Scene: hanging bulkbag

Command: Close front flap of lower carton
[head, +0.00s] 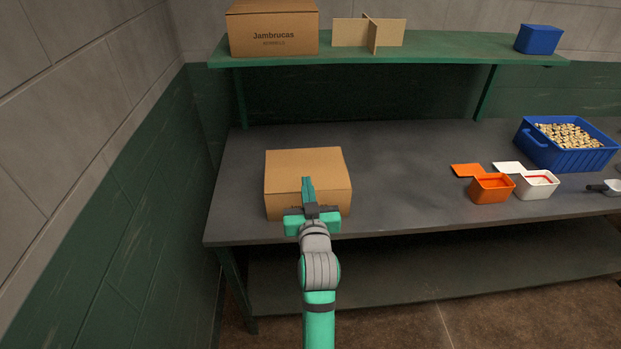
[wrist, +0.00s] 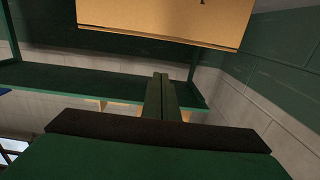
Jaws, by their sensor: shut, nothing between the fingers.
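The lower carton (head: 290,171) is a plain brown box on the grey table, left of its middle. Its top looks flat and covered in the head view. I cannot make out a separate front flap; my gripper hides part of the front side. My gripper (head: 307,181) is shut and empty, with its teal fingers pointing away from me over the carton's front part. I cannot tell whether they touch it. In the wrist view the shut fingers (wrist: 161,82) are near the middle, and a brown carton face (wrist: 165,18) fills the top, apart from the fingertips.
A closed Jambrucas carton (head: 272,35), a cardboard divider (head: 350,33) and a blue box (head: 539,39) stand on the green shelf (head: 420,55). Orange (head: 491,190) and white (head: 536,186) containers and a filled blue crate (head: 570,158) are at right. The table's middle is clear.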

